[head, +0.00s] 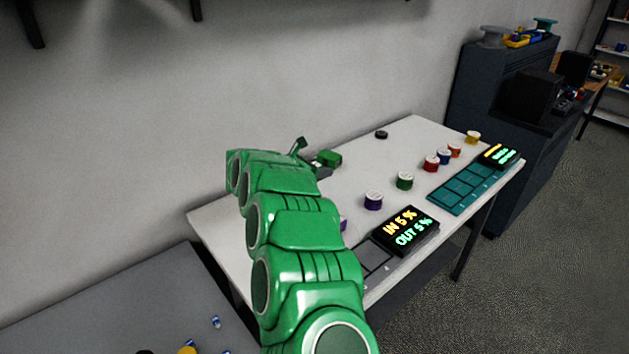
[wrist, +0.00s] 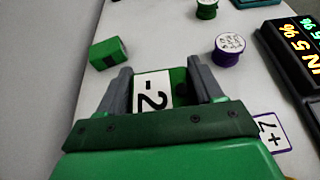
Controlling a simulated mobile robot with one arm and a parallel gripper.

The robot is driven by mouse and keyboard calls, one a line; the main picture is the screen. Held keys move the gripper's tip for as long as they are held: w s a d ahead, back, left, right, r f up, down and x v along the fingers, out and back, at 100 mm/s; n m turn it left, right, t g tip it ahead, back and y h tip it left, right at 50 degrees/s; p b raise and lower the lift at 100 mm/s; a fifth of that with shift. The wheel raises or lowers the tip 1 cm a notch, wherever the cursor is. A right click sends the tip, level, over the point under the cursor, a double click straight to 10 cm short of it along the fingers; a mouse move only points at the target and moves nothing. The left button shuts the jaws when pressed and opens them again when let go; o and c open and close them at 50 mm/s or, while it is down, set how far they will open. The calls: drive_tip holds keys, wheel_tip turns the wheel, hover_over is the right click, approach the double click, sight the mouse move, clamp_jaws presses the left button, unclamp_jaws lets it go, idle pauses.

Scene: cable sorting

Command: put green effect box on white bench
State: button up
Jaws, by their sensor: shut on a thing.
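My gripper (wrist: 158,80) is shut on a green box with a white label reading "-2" (wrist: 152,92), seen between its two grey fingers in the wrist view. The held box is over the white bench (wrist: 165,35); I cannot tell whether it touches the top.
A purple spool (head: 373,200), a green spool (head: 404,181) and several others stand along the bench. A black display (head: 406,231) and a teal tray (head: 462,192) line the front edge.

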drive_tip(key=shift+w+a+f, duration=0.3)
drive_tip(key=shift+w+f, duration=0.75)
drive_tip(key=shift+w, duration=0.05)
drive_tip(key=shift+w+a+f, duration=0.25)
drive_tip(key=shift+w+f, duration=0.75)
drive_tip(key=shift+w, duration=0.1)
drive_tip(key=shift+w+a+f, duration=0.3)
drive_tip(key=shift+w+f, duration=0.75)
drive_tip(key=shift+w, duration=0.05)
drive_tip(key=shift+w+a+f, duration=0.1)
drive_tip(key=shift+w+f, duration=0.15)
drive_tip(key=shift+f, duration=1.65)
drive_tip(key=o, duration=1.2)
drive_tip(key=shift+f, duration=0.15)
drive_tip(key=shift+o, duration=0.2)
